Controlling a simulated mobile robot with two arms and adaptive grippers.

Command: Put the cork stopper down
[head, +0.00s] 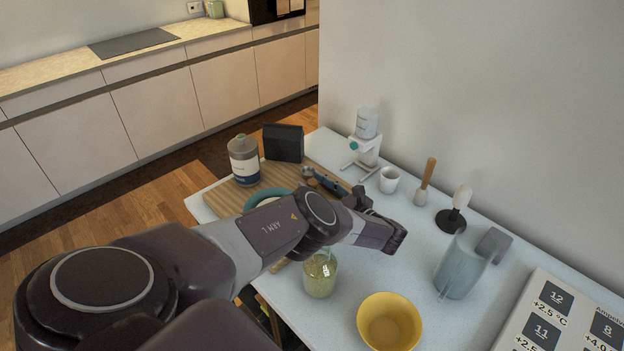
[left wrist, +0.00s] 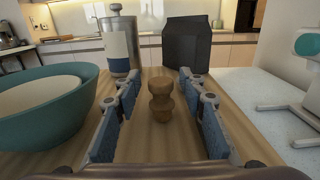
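The cork stopper (left wrist: 161,101) is a small brown, waisted piece. In the left wrist view it stands upright on the wooden board (left wrist: 150,142). My left gripper (left wrist: 162,88) is open, with one blue-padded finger on each side of the cork and a visible gap to both. In the head view my left gripper (head: 322,181) is low over the right part of the wooden board (head: 228,203), mostly behind my own arm. I cannot make out the cork there. My right gripper is not in view.
A teal bowl (left wrist: 62,112) stands close left of the fingers. A white stand (head: 368,150) is to the right. A glass jar (head: 320,274) and yellow bowl (head: 389,321) are nearer.

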